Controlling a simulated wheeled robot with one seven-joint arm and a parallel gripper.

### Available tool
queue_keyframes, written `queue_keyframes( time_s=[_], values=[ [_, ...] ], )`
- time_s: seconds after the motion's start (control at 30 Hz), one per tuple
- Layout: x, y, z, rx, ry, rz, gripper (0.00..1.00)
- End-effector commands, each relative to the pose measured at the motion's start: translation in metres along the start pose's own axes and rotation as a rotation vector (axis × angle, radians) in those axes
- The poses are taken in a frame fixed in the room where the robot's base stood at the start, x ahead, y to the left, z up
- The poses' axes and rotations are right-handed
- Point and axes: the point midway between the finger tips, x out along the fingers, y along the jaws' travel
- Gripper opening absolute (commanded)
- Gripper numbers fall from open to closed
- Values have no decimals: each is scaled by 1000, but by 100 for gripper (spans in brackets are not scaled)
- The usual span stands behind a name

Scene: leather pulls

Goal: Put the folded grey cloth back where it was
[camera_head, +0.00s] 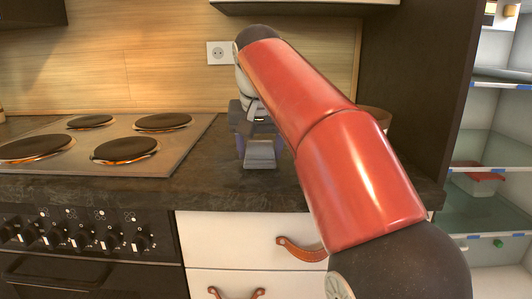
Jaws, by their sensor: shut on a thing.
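My red arm reaches over the dark countertop. My gripper (257,140) points down at the counter, to the right of the stove. It is shut on a small grey-violet piece, which looks like the folded grey cloth (260,157). The cloth is at the front part of the counter, low between the fingers. I cannot tell whether its underside touches the counter. The gripper body hides part of it.
A stove (110,140) with several hot plates fills the left of the counter. A brownish round container (378,115) stands behind my arm. White drawers (225,240) with leather pulls are below. An open fridge (492,160) with shelves is at the right.

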Motion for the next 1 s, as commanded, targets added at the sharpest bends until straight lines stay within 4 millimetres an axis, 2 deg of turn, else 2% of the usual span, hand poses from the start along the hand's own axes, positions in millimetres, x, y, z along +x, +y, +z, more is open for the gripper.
queue_keyframes(
  time_s=[0.17,0.5,0.53,0.67,1.0],
  values=[
    [-2,0,0,0,2,-1,37],
    [8,0,4,1,3,-1,37],
    [7,0,3,1,3,-1,61],
    [7,1,3,1,2,-1,78],
    [6,0,3,0,3,-1,80]
  ],
)
